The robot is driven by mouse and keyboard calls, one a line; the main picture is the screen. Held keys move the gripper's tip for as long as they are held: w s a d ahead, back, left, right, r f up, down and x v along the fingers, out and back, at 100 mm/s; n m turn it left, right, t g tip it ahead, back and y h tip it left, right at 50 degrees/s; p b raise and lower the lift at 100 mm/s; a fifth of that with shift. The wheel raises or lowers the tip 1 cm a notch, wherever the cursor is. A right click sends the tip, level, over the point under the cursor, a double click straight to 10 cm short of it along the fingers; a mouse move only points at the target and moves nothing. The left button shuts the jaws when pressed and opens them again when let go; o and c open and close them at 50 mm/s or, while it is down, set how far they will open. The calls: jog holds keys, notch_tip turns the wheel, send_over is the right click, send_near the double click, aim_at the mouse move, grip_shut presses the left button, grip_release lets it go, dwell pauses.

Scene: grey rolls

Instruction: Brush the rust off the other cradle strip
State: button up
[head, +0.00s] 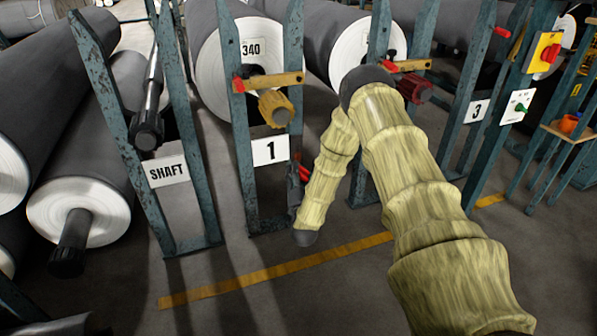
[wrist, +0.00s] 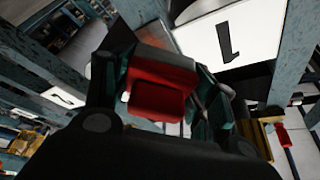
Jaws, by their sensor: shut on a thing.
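My gripper (head: 297,185) hangs low in front of the stand by the number 1 sign, partly hidden behind my sleeved arm. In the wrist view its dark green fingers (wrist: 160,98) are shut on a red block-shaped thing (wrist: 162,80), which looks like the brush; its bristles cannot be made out. A yellow-brown bar (head: 285,79) crosses the stand above sign 1, and a similar bar (head: 412,65) crosses the stand to its right. I cannot tell which surfaces are the cradle strips, and no rust on them can be made out. The red thing appears apart from both bars.
Large grey rolls (head: 72,100) lie at left and behind the blue stands. The number 1 sign (head: 270,151) is close to my gripper. A SHAFT sign (head: 167,171) hangs left. A switch panel (head: 545,52) is at right. The floor around the yellow line (head: 255,278) is clear.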

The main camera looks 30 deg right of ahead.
aim_at(302, 180)
jog(key=shift+s, duration=0.15)
jog(key=shift+s+a+p, duration=0.15)
jog(key=shift+s+p, duration=0.2)
jog(key=shift+s, duration=0.3)
jog(key=shift+s+a+p, duration=0.15)
jog(key=shift+s+p, duration=0.15)
jog(key=shift+s, duration=0.35)
jog(key=shift+a, duration=0.1)
jog(key=s+a+r+n+t+y+p, duration=0.1)
jog(key=s+a+r+n+y+p, duration=0.15)
jog(key=a+r+y, duration=0.65)
jog(key=s+a+r+n+y+p, duration=0.1)
jog(key=s+a+r+n+y, duration=0.2)
jog(key=a, duration=0.9)
jog(key=s+a+r+n+t+y+p, duration=0.15)
jog(key=a+r+n+y, duration=0.3)
jog(key=a+r, duration=0.5)
notch_tip(302, 180, up, 20)
jog(key=w+a+m+h+p, duration=0.1)
jog(key=m+h+p, duration=0.3)
jog(key=p, duration=3.3)
jog(key=shift+w+r+h+p, duration=0.15)
jog(key=shift+w+h+p, duration=0.2)
jog(key=shift+w+h, duration=0.55)
